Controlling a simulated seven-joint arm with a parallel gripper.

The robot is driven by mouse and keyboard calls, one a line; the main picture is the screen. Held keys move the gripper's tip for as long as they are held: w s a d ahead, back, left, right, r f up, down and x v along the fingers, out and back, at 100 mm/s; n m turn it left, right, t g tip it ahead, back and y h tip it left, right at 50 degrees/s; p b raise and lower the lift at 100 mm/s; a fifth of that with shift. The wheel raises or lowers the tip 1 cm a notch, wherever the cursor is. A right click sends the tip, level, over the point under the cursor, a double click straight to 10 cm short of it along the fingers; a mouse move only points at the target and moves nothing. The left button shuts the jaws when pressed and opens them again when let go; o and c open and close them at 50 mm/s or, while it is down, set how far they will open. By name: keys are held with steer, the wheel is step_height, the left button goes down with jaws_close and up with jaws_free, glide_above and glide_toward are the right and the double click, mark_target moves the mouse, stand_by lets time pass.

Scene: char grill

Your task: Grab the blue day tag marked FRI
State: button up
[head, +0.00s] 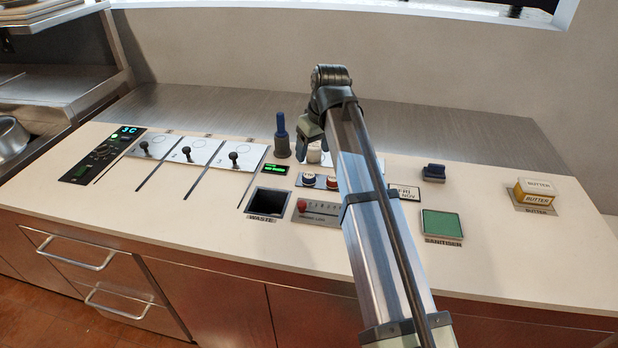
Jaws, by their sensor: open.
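A small white plate (405,192) with dark lettering, apparently FRI over NOV, lies on the counter just right of my arm, which may hide part of it. A small dark blue block (433,172) sits behind it to the right; no lettering can be read on it. I cannot make out a blue tag marked FRI for certain. My gripper (306,150) is open, above the back of the counter, left of the plate and block. My arm hides part of the counter beneath it.
A blue-handled tool stands in a dark holder (282,147) just left of my gripper. A square waste opening (267,202) and a red-knobbed slider panel (316,212) lie in front. A green sanitiser pad (442,224) and butter packs (535,192) are at right.

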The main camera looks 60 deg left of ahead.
glide_above(309, 175)
steer(key=d, duration=0.2)
steer(key=f, duration=0.5)
steer(key=shift+s+f, duration=0.1)
steer(key=shift+s, duration=0.25)
steer(key=shift+w+x, duration=0.2)
steer(key=shift+x, duration=1.15)
steer(key=shift+w+x, duration=0.2)
steer(key=shift+x, duration=1.1)
steer(key=c, duration=1.1)
steer(key=shift+c, duration=0.2)
steer(key=shift+a, duration=0.1)
